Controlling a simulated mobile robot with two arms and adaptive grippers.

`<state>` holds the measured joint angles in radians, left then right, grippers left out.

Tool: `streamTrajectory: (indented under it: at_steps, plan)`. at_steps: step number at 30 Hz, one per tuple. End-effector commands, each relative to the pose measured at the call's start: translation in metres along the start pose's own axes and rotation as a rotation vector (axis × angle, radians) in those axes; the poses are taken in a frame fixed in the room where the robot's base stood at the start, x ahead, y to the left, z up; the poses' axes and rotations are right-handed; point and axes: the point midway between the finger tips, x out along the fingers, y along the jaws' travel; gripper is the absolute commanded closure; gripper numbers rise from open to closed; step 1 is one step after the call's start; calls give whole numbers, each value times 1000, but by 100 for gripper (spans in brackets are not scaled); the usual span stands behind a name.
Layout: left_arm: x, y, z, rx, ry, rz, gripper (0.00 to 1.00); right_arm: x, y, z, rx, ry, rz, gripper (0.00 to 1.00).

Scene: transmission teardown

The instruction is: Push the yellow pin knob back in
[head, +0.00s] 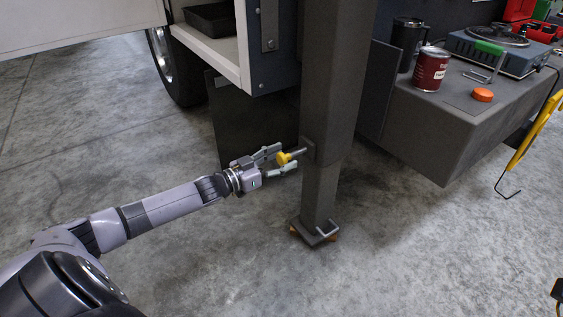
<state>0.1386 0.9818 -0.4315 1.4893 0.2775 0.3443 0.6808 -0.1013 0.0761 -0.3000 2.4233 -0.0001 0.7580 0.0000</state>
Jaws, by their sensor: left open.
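The yellow pin knob (283,158) sits on the end of a metal pin (297,152) that sticks out from the left side of a grey square post (321,150). A length of bare pin shows between the knob and the post's bracket. My left gripper (280,162) is open, with one finger above and one below the knob. I cannot tell whether the fingers touch the knob. My right gripper is not in view.
To the right is a grey bench (432,128) with a red can (431,69) and an orange cap (482,95). A white cabinet (212,48) overhangs the gripper's area. The front floor is clear.

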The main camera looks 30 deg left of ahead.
Motion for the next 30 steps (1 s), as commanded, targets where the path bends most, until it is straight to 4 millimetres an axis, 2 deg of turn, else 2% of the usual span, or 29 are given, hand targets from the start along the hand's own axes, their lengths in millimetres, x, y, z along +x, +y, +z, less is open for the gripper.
streamTrajectory:
  at_steps: [11,30]
  plan:
    - [3,0,0,0,0,0,48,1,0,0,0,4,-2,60]
    - [3,0,0,0,1,1,91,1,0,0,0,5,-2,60]
